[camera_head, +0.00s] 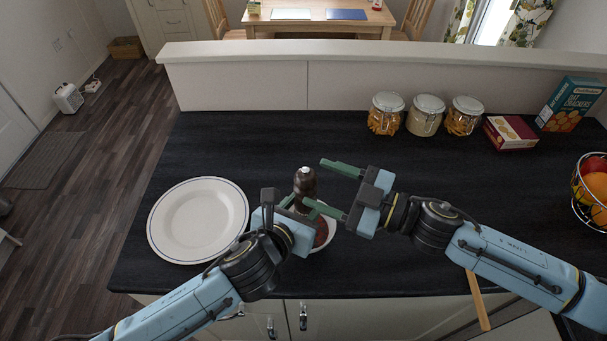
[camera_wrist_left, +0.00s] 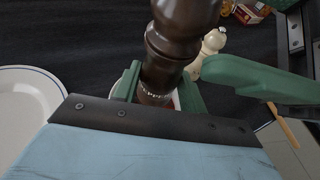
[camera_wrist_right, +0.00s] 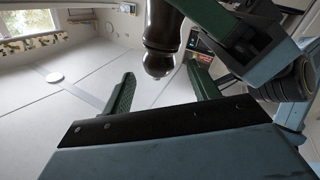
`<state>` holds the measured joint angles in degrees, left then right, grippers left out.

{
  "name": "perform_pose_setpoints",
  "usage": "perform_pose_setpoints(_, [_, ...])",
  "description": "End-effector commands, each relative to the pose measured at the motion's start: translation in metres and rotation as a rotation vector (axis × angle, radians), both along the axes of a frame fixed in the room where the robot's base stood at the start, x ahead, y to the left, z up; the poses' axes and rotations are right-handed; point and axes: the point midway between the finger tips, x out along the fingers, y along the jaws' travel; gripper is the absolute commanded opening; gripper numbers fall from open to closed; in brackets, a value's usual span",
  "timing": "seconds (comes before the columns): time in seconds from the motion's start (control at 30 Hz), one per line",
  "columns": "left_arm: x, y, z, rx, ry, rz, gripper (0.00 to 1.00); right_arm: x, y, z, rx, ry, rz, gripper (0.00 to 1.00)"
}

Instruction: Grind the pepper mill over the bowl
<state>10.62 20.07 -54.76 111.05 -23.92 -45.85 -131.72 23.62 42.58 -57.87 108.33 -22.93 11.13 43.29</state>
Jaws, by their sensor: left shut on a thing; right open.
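The dark brown pepper mill (camera_head: 305,180) stands about upright above the white bowl (camera_head: 330,236), which has reddish food in it. My left gripper (camera_head: 298,207) is shut on the lower part of the mill; in the left wrist view the mill (camera_wrist_left: 178,45) sits between its green fingers, with lettering on a band. My right gripper (camera_head: 314,182) is open just right of the mill's upper part, its fingers pointing at it; I cannot tell if they touch. The mill also shows ahead of the open fingers in the right wrist view (camera_wrist_right: 160,42). The arms hide much of the bowl.
A white plate (camera_head: 198,220) lies left of the bowl. A cream mill (camera_wrist_left: 213,42) shows behind the pepper mill. Several jars (camera_head: 424,115), boxes (camera_head: 509,132) and a fruit basket (camera_head: 591,190) stand at the back and right. The middle back of the dark counter (camera_head: 250,140) is clear.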

Motion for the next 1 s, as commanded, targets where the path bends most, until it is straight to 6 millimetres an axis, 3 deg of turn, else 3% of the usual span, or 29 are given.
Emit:
perform_pose_setpoints(0.1, [0.0,0.0,0.001,-0.001,-0.002,0.0,0.2,-0.012,-0.024,-0.001,-0.002,0.003,-0.001,0.6])
perform_pose_setpoints(0.33, [0.0,0.0,0.001,-0.001,-0.002,0.0,0.2,-0.024,-0.049,0.0,0.001,0.002,0.0,0.6])
perform_pose_setpoints(0.77, [0.0,0.0,0.001,-0.001,-0.002,0.0,0.2,-0.025,-0.052,0.0,0.003,0.002,0.003,0.6])
perform_pose_setpoints(1.0, [0.0,0.0,0.001,-0.001,-0.002,0.0,0.2,-0.011,-0.05,-0.005,0.076,0.136,0.116,0.6])
